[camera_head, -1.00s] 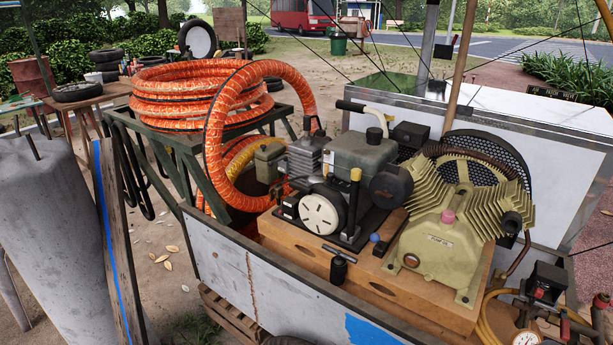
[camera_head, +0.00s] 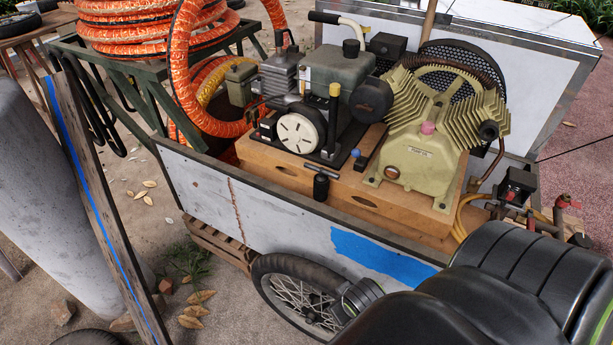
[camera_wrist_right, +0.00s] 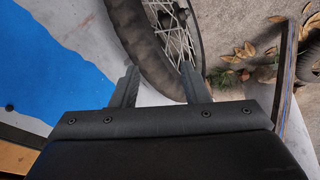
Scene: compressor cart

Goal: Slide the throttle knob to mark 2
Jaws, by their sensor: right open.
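On the front of the cart's wooden base, below the engine (camera_head: 345,72), is a black knob (camera_head: 320,186) with a short dark bar above it. A yellow-topped black post (camera_head: 333,92) and a small blue knob (camera_head: 355,153) are also near the engine. I cannot tell for sure which is the throttle knob, and no mark numbers can be read. My right gripper (camera_wrist_right: 160,85) is open and empty in the right wrist view, its fingers pointing toward the cart wheel. In the head view my right arm comes in at bottom right, apart from the knobs. My left gripper is not in view.
The cart's white side panel (camera_head: 205,180), with a blue patch, stands in front of the engine. The spoked wheel (camera_head: 300,290) is below it. A yellow-green compressor (camera_head: 425,150) sits right of the engine. Orange hose (camera_head: 130,30) and a leaning board (camera_head: 95,200) are at left.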

